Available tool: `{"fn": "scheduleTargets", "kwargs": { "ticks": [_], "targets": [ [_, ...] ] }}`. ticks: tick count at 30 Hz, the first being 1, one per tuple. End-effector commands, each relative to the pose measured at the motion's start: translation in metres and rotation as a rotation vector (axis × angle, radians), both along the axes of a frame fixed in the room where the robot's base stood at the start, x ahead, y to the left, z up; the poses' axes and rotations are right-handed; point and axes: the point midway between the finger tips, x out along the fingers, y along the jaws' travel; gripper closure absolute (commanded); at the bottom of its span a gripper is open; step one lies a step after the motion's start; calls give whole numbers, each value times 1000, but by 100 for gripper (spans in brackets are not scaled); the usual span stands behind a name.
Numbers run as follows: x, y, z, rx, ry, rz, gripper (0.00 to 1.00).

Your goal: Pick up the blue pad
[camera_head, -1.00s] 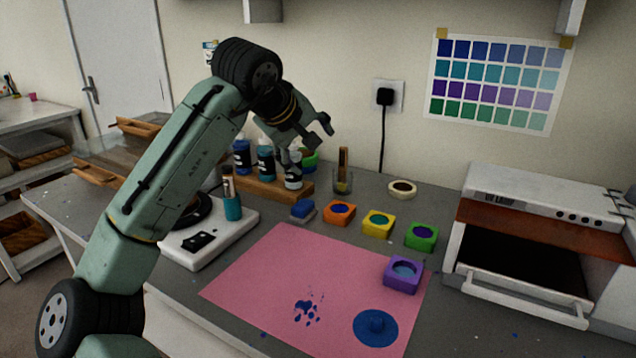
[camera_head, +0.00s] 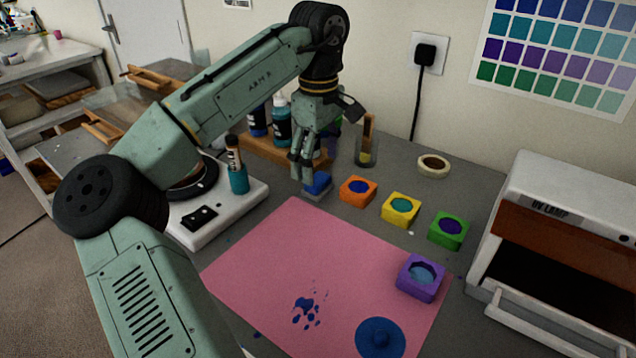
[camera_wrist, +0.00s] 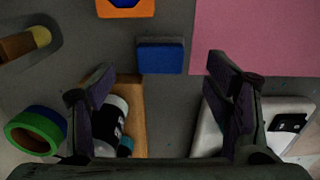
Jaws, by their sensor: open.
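The blue pad (camera_head: 318,183) sits on a small grey base on the grey table, just behind the top corner of the pink mat. In the wrist view the blue pad (camera_wrist: 160,57) lies ahead of my gripper (camera_wrist: 158,85), between the lines of the two fingers and apart from them. In the head view my gripper (camera_head: 303,180) points down close by the pad and hides part of it. The fingers are spread in the wrist view, with nothing between them.
An orange mold (camera_head: 358,190) stands right of the pad, with yellow and green molds beyond. A wooden rack (camera_head: 262,150) with bottles is behind my gripper. A white scale (camera_head: 222,215) with a teal brush cup (camera_head: 238,180) stands left. The pink mat (camera_head: 270,265) lies in front.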

Motion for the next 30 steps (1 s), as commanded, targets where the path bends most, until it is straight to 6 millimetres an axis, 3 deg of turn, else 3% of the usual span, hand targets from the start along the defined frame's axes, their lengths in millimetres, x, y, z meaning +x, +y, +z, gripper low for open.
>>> {"fn": "scheduleTargets", "kwargs": {
  "ticks": [9,18,30],
  "targets": [
    [-1,2,-42,0,2,0,28],
    [0,2,-50,-1,1,-1,28],
    [0,2,-49,-1,1,-1,54]
  ]
}}
